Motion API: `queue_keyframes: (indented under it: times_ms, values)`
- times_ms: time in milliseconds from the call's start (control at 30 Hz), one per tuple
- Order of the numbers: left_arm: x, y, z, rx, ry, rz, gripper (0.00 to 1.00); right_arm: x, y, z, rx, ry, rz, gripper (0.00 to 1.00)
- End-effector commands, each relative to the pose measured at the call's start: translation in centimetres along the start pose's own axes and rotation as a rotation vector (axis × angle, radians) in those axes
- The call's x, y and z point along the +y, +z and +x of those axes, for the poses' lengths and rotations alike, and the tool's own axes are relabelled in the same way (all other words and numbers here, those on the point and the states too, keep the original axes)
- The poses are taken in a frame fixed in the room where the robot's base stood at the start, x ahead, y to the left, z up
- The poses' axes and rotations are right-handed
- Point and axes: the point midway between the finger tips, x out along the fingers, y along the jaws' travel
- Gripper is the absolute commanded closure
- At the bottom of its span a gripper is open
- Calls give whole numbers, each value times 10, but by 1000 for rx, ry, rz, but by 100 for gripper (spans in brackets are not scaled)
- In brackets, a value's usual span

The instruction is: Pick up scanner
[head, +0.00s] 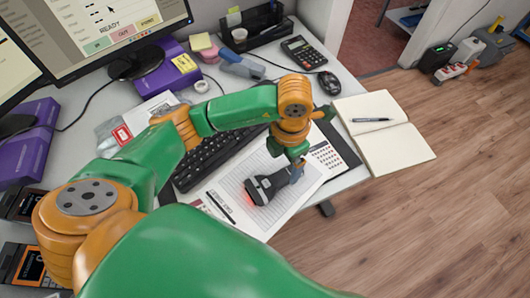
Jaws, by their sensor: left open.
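The scanner (264,188) is a dark handheld device with a red glow at its left end. It lies on a lined paper pad on the desk. My left gripper (297,171) is open and reaches down at the scanner's right end. Its fingers are small and partly hidden by the wrist, so I cannot tell whether they touch the scanner. My right gripper is not in view.
A black keyboard (208,158) lies left of the pad, partly under my left arm. An open notebook (402,150) with a pen lies to the right. A mouse (329,83), a calculator (304,53) and a monitor (100,35) stand farther back. Wood floor lies beyond the desk edge.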

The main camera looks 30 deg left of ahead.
Motion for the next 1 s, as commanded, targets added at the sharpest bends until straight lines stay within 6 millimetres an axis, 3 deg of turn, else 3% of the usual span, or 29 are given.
queue_keyframes:
  times_ms: [300,533,867,1000]
  values:
    - [3,0,54,2,-2,-2,12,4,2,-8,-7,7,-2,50]
    - [3,0,58,0,-2,0,12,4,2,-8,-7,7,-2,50]
    - [3,0,57,0,-2,0,100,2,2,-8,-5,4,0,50]
    - [3,0,57,0,-2,0,100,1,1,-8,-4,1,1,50]
